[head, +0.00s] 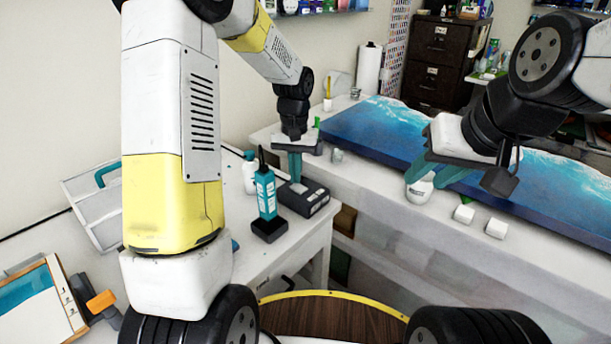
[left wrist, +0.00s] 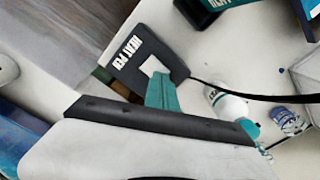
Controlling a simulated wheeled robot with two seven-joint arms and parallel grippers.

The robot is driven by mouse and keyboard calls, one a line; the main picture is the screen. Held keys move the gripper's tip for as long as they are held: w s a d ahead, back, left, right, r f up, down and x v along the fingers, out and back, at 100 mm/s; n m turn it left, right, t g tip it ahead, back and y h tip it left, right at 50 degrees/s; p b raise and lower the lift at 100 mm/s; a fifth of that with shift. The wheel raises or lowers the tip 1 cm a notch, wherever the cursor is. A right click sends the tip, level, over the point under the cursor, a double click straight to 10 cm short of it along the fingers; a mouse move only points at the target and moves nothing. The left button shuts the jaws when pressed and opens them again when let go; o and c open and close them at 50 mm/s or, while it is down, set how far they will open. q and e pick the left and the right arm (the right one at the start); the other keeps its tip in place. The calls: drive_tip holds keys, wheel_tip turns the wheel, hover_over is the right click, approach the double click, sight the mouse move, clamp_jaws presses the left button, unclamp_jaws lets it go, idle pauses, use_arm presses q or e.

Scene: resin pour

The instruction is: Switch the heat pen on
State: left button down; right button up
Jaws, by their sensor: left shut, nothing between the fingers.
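The heat pen unit (head: 312,204) is a dark box on the white side table. In the left wrist view, its top (left wrist: 128,72) carries the words HEAT PEN and a white square pad (left wrist: 151,66). My left gripper (head: 295,178) points down over the box, with its teal fingers shut and empty. In the left wrist view, the left fingertips (left wrist: 160,78) are at the pad's edge; I cannot tell whether they touch it.
A teal device in a black stand (head: 268,226) and a white bottle (head: 249,176) stand close left of the unit. A black cable (left wrist: 250,96) runs from the unit. The blue resin panel (head: 375,150) and two white blocks (head: 464,214) lie on the workbench.

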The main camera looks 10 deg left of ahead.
use_arm(q)
drive_tip(key=shift+f, duration=0.65)
drive_tip(key=shift+r, duration=3.55)
drive_tip(key=s+a+r+t, duration=0.1)
drive_tip(key=s+r+t, duration=0.1)
drive_tip(key=s, duration=0.5)
drive_tip(key=s+a+r+t+h, duration=0.1)
drive_tip(key=s+r+t, duration=0.1)
drive_tip(key=s+r, duration=0.3)
drive_tip(key=s+a+r+t+h, duration=0.1)
drive_tip(key=s+r, duration=0.3)
drive_tip(key=s, duration=0.7)
drive_tip(key=shift+r+t, duration=0.25)
drive_tip(key=shift+t, duration=0.35)
